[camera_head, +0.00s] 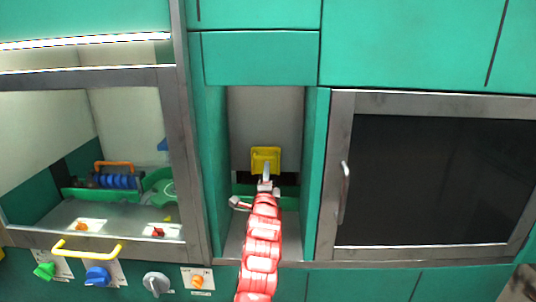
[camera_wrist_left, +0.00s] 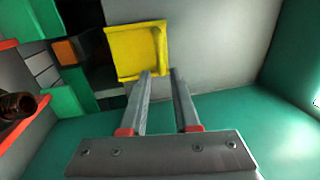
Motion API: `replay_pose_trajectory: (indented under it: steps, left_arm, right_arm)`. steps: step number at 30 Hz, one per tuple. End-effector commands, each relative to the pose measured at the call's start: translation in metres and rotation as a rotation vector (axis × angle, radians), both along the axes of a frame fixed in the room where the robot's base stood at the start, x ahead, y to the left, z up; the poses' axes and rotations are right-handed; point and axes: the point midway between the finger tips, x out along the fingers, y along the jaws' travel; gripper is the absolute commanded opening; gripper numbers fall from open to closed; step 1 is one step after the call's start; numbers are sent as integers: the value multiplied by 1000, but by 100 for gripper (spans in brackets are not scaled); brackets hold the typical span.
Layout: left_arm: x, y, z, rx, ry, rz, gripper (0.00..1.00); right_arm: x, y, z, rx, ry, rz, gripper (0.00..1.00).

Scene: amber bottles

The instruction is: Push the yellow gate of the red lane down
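The yellow gate (camera_head: 262,154) is at the back of the narrow recess between the green cabinet walls. In the left wrist view it is a flat yellow plate (camera_wrist_left: 130,52) with a raised rim on its right side. My left gripper (camera_head: 266,171) reaches into the recess, just in front of the gate's lower part. In the left wrist view its fingers (camera_wrist_left: 161,73) are apart with nothing between them. The left fingertip is close to the gate's lower edge; I cannot tell whether they touch. Red rail pieces (camera_wrist_left: 21,133) show at the left. My right gripper is not in view.
A dark amber bottle (camera_wrist_left: 16,105) lies beside the red rail. Green walls (camera_head: 316,170) close in the recess on both sides. A dark-windowed door (camera_head: 430,180) is at right. A glass-fronted compartment (camera_head: 180,150) and knobs (camera_head: 98,277) are at left.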

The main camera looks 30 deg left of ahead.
Motion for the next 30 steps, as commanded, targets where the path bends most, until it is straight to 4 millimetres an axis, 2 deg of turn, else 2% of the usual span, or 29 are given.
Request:
replay_pose_trajectory:
  steps: [1, 9, 15, 29, 30]
  left_arm:
    - [7, 6, 6, -1, -2, 3, 30]
    - [43, 26, 11, 0, 1, -1, 30]
    - [60, 37, 14, 2, -2, 0, 30]
    - [66, 40, 14, 1, -2, -1, 30]
    - [66, 40, 14, 1, -2, -1, 22]
  right_arm:
    - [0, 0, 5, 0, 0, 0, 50]
    - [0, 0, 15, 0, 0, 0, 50]
    - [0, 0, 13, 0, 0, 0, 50]
    - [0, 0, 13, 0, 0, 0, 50]
    - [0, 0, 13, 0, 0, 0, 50]
